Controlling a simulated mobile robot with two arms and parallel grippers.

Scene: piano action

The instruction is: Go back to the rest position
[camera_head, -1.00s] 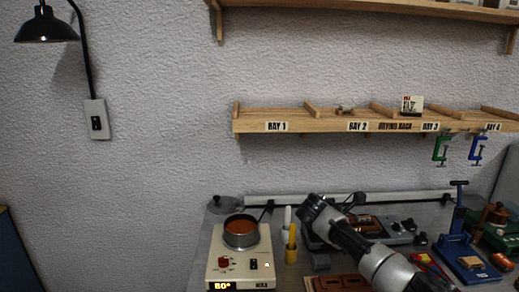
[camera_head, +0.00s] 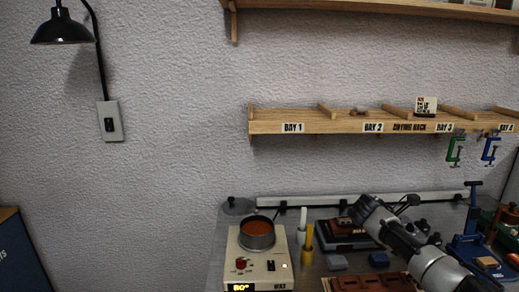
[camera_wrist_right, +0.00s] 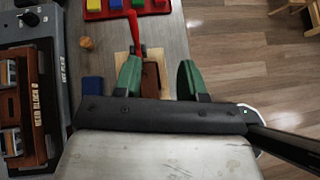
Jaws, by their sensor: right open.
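My right arm (camera_head: 415,245) reaches over the bench from the lower right in the head view; its gripper cannot be made out there. In the right wrist view my right gripper (camera_wrist_right: 158,80) is open, with its two green fingers apart and nothing held between them. A brown block (camera_wrist_right: 151,77) on a pale board shows beyond the gap between the fingers. I cannot tell how far below them it lies. My left gripper is in neither current view.
A hot plate (camera_head: 262,268) carries a pot (camera_head: 257,236) of orange-brown contents on the bench. A drying rack (camera_head: 340,121) with labelled bays and two clamps hangs above. A red tray (camera_wrist_right: 107,10) and a blue block (camera_wrist_right: 92,87) lie near the right gripper. Wood floor shows beyond the bench edge.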

